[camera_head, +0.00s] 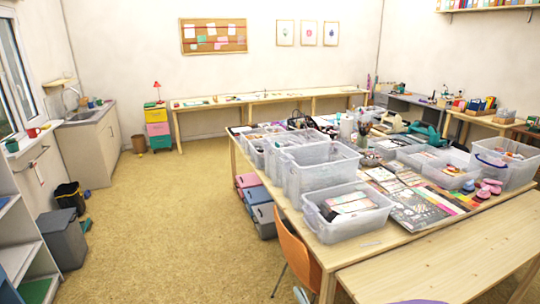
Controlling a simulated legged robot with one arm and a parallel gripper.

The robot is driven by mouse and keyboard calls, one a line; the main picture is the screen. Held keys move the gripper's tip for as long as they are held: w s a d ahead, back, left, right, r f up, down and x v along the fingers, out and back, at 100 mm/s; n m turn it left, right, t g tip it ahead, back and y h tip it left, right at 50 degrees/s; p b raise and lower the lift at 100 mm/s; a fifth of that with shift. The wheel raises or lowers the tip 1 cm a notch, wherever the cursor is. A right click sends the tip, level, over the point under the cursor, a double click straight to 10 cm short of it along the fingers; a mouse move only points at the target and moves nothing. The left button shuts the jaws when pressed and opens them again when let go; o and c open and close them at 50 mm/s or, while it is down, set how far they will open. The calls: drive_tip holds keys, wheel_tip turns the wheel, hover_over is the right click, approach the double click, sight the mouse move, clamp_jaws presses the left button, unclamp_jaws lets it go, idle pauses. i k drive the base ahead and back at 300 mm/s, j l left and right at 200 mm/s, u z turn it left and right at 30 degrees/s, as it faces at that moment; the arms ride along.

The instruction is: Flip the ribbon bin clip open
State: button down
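Several clear plastic bins stand on the large wooden table (400,262). I cannot tell which one is the ribbon bin. The nearest bin (345,228) is low, open at the top, and holds papers or cards. Behind it stands a taller clear bin (318,178). At the right, another clear bin (515,174) has a blue strip along its rim, which may be a handle or clip. The clips are too small to tell open from shut. My gripper is not in view.
An orange chair (297,262) stands against the table's near left side. Coloured drawer boxes (262,214) sit under the table. Patterned sheets (420,208) lie beside the nearest bin. The yellowish floor (170,210) left of the table is clear. A grey bin (62,238) stands at the left.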

sight(288, 157)
drive_tip(key=i+j, duration=0.2)
drive_tip(key=j, duration=0.15)
drive_tip(key=i+j, duration=0.2)
drive_tip(key=j, duration=0.15)
drive_tip(key=i+j, duration=0.35)
drive_tip(key=j, duration=0.3)
drive_tip(key=i+j, duration=0.2)
drive_tip(key=j, duration=0.15)
drive_tip(key=i+z, duration=0.15)
drive_tip(key=i, duration=1.25)
drive_tip(key=i+l, duration=0.4)
drive_tip(key=l, duration=0.1)
